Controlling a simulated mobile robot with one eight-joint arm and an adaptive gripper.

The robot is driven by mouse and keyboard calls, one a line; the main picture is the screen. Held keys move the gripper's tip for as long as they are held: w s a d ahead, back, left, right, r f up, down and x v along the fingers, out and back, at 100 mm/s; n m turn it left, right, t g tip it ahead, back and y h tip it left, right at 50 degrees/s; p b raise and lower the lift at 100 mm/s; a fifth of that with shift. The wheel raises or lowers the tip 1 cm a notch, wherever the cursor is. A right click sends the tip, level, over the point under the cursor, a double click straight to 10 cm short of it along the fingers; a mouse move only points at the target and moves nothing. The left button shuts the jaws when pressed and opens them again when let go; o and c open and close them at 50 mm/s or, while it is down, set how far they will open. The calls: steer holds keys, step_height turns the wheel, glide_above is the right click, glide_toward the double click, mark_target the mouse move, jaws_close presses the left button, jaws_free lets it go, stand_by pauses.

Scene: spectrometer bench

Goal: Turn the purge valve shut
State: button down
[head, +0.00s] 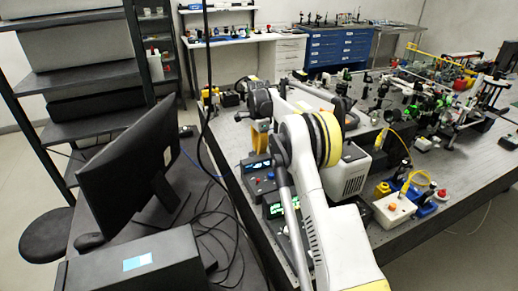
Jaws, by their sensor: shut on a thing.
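My white arm with a yellow ring crosses the middle of the head view and reaches over the near part of the optical bench (395,236). Its far end is a cluster of dark and pale joints and parts. I cannot make out my gripper's fingers there; the arm hides what lies beyond it. I cannot pick out the purge valve or how far it is turned.
A black monitor (130,160) and a dark box (95,270) stand at the left among loose cables. Instruments with green displays (275,210) sit left of my arm. A white box (393,210) with a yellow cable is at right. Optics crowd the bench's far part.

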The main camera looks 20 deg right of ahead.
steer(key=n+p, duration=0.1)
steer(key=n, duration=0.4)
steer(key=shift+r+n+p, duration=0.1)
steer(key=shift+n+p, duration=0.2)
steer(key=shift+p, duration=0.05)
steer(key=n+p, duration=0.1)
steer(key=n, duration=0.9)
steer(key=shift+n+p, duration=0.3)
steer(key=shift+n, duration=2.3)
steer(key=c, duration=1.4)
jaws_free()
steer(key=shift+o, duration=0.2)
step_height(320, 180, up, 12)
